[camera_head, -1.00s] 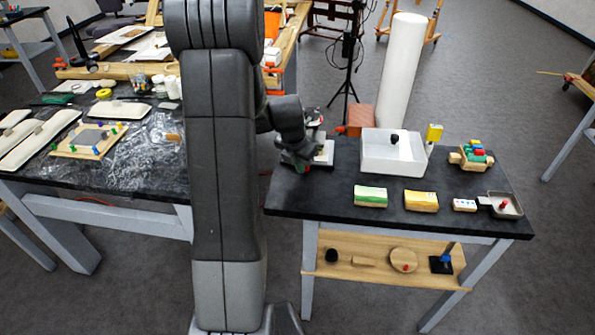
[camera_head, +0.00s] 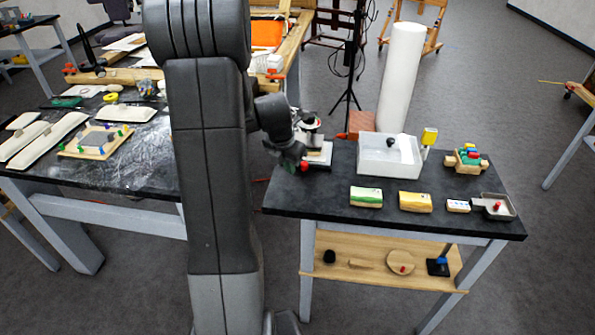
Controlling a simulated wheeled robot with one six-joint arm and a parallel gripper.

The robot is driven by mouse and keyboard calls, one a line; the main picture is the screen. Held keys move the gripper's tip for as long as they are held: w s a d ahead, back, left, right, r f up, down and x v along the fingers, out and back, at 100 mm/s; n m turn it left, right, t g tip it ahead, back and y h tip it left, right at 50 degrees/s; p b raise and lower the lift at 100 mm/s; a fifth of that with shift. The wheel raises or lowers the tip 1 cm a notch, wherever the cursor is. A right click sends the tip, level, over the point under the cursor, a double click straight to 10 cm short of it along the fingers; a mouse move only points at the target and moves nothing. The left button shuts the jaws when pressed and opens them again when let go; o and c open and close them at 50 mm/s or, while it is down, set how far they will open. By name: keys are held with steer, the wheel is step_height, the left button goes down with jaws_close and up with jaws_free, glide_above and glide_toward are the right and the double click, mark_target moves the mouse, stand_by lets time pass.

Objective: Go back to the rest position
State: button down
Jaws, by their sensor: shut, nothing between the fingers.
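My arm stands upright in the middle of the view, folded at the top. My gripper (camera_head: 303,165) hangs low beside it, at the left end of the small black-topped table (camera_head: 330,200). Its fingers are small and partly hidden by the wrist. It appears shut, with nothing seen held. A pale flat item (camera_head: 320,155) lies on the table just behind and right of the fingertips. I cannot tell whether they touch.
A white roll (camera_head: 402,75) stands behind. The larger workbench (camera_head: 150,175) is on the left.

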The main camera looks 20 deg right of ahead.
steer(key=w+v, duration=0.1)
steer(key=v, duration=0.5)
steer(key=shift+s+r, duration=0.25)
steer(key=shift+r, duration=0.2)
steer(key=shift+a+f, duration=0.1)
steer(key=shift+f, duration=0.05)
